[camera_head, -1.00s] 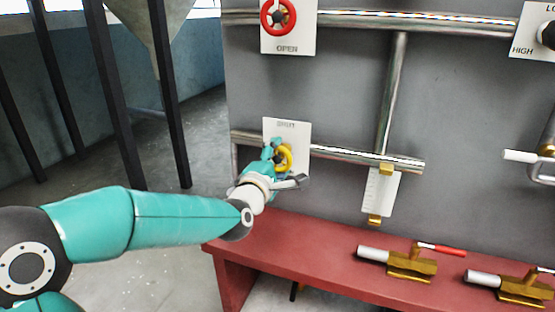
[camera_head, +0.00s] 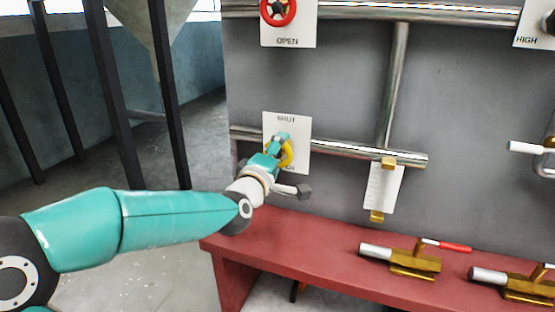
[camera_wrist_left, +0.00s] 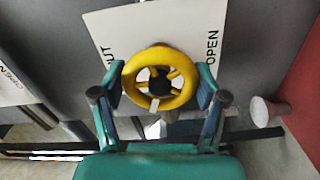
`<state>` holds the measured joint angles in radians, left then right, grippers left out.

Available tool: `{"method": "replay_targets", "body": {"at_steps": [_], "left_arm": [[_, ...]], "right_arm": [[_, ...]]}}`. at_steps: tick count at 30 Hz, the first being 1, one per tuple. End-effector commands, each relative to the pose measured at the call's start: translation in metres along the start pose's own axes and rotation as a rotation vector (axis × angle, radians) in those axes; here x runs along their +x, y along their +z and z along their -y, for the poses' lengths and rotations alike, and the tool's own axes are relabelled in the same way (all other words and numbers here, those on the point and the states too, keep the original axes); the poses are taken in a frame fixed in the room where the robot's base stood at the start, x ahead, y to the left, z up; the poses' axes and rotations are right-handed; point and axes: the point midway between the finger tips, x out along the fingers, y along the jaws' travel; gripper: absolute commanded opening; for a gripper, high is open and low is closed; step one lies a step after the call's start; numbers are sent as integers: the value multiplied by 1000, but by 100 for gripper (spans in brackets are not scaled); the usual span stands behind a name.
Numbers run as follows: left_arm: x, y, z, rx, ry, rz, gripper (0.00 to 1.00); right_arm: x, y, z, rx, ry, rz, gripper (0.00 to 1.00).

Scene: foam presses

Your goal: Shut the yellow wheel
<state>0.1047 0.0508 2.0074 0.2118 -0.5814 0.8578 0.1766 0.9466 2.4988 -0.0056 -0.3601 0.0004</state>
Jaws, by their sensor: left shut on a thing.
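The yellow wheel (camera_wrist_left: 160,102) sits on a white plate (camera_wrist_left: 205,25) marked SHUT and OPEN on the grey panel. In the head view the yellow wheel (camera_head: 287,154) is mostly hidden behind my left gripper (camera_head: 281,148). In the left wrist view my left gripper (camera_wrist_left: 160,90) has one finger on each side of the wheel's rim and is shut on it. A small white mark shows on the wheel's lower rim. My right gripper is not in view.
A red wheel (camera_head: 278,10) is on a plate above. A horizontal pipe (camera_head: 350,152) and a gauge (camera_head: 383,188) are to the right. A red bench (camera_head: 300,238) with brass valves (camera_head: 416,262) stands below.

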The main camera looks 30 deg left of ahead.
Motion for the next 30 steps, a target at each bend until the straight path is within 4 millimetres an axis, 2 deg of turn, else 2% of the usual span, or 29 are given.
{"method": "replay_targets", "body": {"at_steps": [1,11,30], "left_arm": [[0,3,6,43,-9,7,38],[0,3,6,357,-11,9,38],[0,2,7,950,-11,15,38]], "right_arm": [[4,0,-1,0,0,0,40],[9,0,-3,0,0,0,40],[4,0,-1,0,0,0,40]]}}
